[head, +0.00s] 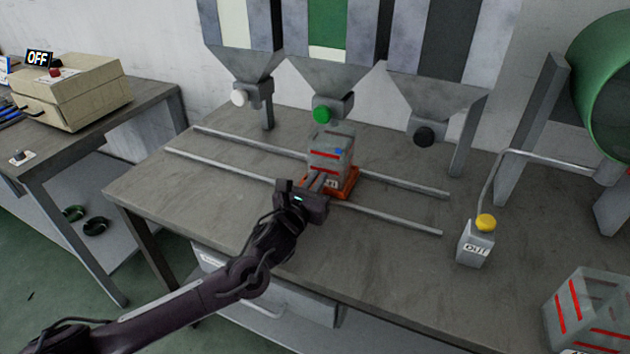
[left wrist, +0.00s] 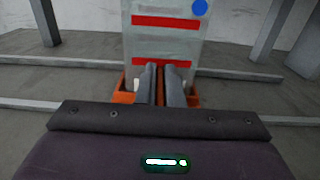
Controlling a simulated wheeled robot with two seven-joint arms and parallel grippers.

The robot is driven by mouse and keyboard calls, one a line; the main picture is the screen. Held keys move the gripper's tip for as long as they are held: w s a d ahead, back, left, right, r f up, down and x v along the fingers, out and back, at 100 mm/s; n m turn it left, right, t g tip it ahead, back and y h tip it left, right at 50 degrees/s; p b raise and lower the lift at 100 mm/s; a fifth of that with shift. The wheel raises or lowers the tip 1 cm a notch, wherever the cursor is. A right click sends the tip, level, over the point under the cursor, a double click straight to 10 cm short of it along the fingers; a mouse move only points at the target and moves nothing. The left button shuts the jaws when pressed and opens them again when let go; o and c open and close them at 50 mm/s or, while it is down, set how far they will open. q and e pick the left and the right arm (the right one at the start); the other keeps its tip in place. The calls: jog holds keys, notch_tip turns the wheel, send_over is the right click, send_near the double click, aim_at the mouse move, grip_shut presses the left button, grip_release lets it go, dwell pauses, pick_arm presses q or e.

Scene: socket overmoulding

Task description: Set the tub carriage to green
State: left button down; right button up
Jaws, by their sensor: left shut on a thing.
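The orange tub carriage (head: 350,185) sits on the two rails and carries a clear tub (head: 331,150) with red stripes and a blue dot. It stands in front of and below the middle hopper, which has a green panel and a green knob (head: 322,114). My left gripper (head: 319,181) is at the carriage's near side, its fingers shut on a part of the carriage. In the left wrist view the closed fingers (left wrist: 161,84) reach to the orange carriage (left wrist: 122,98) below the tub (left wrist: 165,40). The gripped part is mostly hidden. My right gripper is not in view.
The left hopper has a white knob (head: 239,98), the right one a black knob (head: 424,137). The rails (head: 395,217) are clear on both sides of the carriage. A box marked OUT (head: 476,246) with a yellow button and another striped tub (head: 588,312) stand at right.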

pick_arm(q)
jog(key=c, duration=1.6)
grip_release()
jog(key=shift+o, duration=0.2)
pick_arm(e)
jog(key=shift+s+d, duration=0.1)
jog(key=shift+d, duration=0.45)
pick_arm(q)
jog(key=v, duration=0.6)
jog(key=shift+s+a+f, duration=0.1)
jog(key=shift+s+a, duration=0.05)
jog(key=shift+s, duration=0.25)
jog(key=shift+s+a, duration=0.15)
jog(key=shift+s, duration=0.35)
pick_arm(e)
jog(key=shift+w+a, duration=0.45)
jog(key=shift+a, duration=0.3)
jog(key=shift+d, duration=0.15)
